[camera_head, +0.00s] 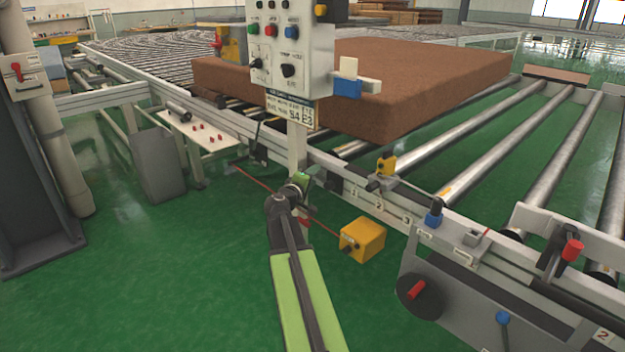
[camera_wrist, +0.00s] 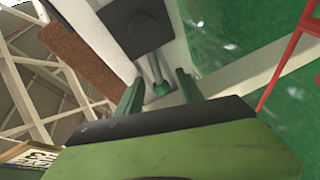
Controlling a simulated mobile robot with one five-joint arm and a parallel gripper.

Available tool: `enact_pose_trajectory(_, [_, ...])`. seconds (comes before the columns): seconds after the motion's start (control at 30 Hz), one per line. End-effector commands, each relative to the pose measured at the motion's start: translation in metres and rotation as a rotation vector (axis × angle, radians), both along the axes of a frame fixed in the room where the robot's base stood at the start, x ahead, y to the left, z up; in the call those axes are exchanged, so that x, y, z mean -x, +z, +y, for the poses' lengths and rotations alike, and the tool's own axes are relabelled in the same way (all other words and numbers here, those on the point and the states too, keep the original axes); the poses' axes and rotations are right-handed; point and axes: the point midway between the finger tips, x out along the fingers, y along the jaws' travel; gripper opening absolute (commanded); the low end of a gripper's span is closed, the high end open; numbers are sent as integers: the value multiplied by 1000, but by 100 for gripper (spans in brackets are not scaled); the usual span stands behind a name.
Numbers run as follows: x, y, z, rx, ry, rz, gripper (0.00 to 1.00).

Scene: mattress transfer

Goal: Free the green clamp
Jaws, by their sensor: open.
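I take this knob to be part of the green clamp. My gripper (camera_wrist: 158,88) is open, with one dark green finger on each side of the knob; I cannot tell whether either touches it. In the head view, my gripper (camera_head: 300,181) is at the pale post below the control box, beside the conveyor's side rail. The clamp itself is mostly hidden there by my arm.
A control box (camera_head: 291,50) with buttons stands above my gripper. A brown mattress (camera_head: 420,80) lies on the rollers behind it. A yellow box (camera_head: 363,240) is on the green floor to the right, with a red line near it. Open floor lies left.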

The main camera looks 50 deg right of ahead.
Motion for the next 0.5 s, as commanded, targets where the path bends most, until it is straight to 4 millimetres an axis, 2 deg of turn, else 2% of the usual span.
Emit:
enact_pose_trajectory(0.23, [2,0,-3,-1,-3,0,44])
enact_pose_trajectory(0.5, [2,0,-4,0,-4,0,10])
